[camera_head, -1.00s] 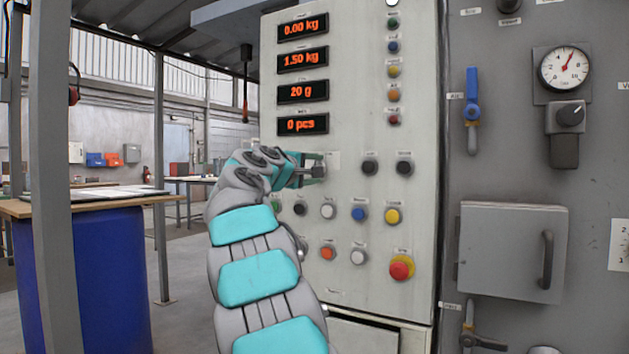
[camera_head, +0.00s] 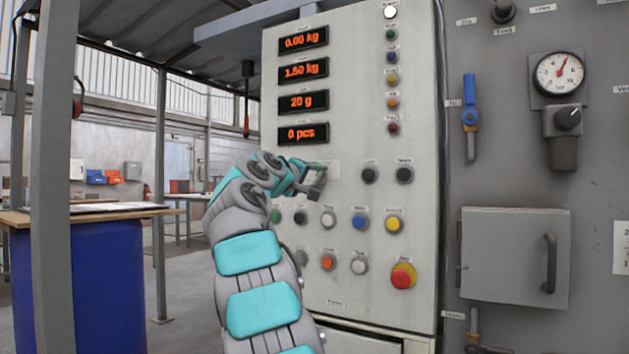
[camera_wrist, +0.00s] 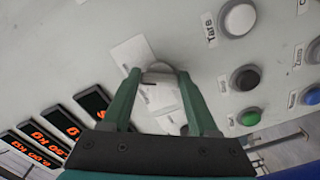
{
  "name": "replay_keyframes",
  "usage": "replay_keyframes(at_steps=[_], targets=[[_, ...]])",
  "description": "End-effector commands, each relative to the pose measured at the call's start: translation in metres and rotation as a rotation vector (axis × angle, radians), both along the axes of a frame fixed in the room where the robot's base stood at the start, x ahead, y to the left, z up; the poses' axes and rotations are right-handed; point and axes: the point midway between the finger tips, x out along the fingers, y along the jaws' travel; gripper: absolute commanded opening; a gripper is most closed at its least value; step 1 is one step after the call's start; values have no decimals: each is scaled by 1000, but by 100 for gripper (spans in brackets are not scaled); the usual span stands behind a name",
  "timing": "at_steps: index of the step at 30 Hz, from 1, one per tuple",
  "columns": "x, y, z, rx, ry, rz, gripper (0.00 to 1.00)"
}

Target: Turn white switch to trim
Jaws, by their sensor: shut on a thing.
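The white switch (camera_wrist: 160,73) is a round pale knob with a short dark mark, seen in the wrist view on the grey panel. White label plates (camera_wrist: 131,53) sit beside it; their text is not readable. My gripper (camera_wrist: 159,78) has its two green fingers on either side of the knob and is shut on it. In the head view my gripper (camera_head: 314,182) is at the panel just below the red displays, and its fingers and wrist hide the switch. I cannot tell which label the mark points at.
Red number displays (camera_head: 303,102) are above my gripper. Dark buttons (camera_head: 370,175) are to its right. Several coloured buttons and a red emergency knob (camera_head: 402,275) are below. A blue-handled valve (camera_head: 470,103) and a gauge (camera_head: 559,73) are further right.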

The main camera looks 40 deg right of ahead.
Motion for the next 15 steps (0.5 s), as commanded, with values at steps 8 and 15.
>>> replay_keyframes(at_steps=[8, 15], targets=[[0, -1, -2, 3, 1, -1, 66], [0, 0, -1, 1, 1, 0, 90]])
